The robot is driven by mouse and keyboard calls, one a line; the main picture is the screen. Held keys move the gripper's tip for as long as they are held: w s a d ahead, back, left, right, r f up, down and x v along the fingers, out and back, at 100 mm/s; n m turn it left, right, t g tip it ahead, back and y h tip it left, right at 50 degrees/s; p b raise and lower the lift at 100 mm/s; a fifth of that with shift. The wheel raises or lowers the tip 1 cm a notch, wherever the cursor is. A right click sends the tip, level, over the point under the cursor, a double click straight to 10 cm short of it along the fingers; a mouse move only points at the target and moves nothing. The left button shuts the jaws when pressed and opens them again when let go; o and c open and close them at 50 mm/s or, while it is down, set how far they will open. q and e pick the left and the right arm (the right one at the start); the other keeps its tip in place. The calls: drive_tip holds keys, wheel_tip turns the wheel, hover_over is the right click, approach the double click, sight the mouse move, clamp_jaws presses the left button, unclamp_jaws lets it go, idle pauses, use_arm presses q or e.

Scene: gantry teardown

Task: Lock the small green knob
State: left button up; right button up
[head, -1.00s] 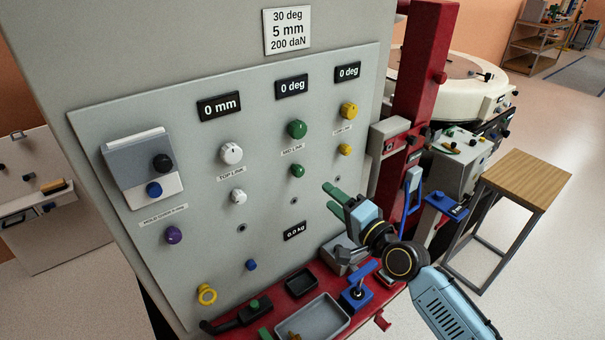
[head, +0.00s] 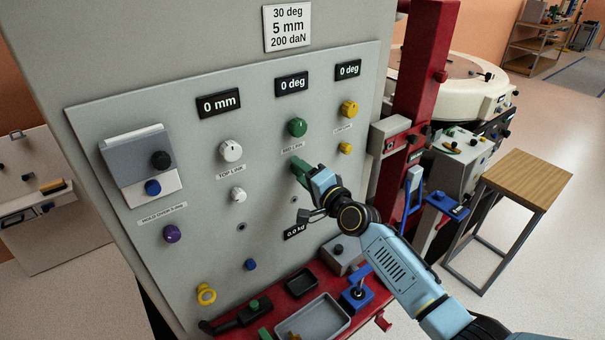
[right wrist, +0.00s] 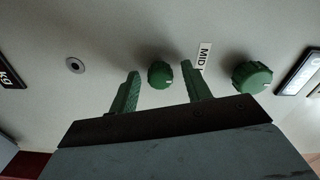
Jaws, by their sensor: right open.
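The small green knob (right wrist: 160,74) shows in the right wrist view on the grey panel, between the two green fingers of my right gripper (right wrist: 161,88). The fingers are open, one on each side, and a gap shows between them and the knob. In the head view my right gripper (head: 299,170) covers the small knob. The larger green knob (head: 297,127) sits above it on the panel, and it also shows at the right in the right wrist view (right wrist: 251,76). My left gripper is not in view.
White knobs (head: 231,151) stand left of the green ones and yellow knobs (head: 349,109) right. A plain round hole fitting (right wrist: 75,65) lies beside the gripper. Below the panel a red shelf (head: 365,325) carries a grey tray (head: 318,318) and a blue clamp-like part (head: 357,294).

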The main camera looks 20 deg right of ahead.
drive_tip(key=shift+c, duration=0.2)
drive_tip(key=c, duration=1)
drive_tip(key=shift+o, duration=0.3)
drive_tip(key=shift+n, duration=0.3)
drive_tip(key=shift+n+p, duration=0.7)
drive_tip(key=shift+n, duration=7.9)
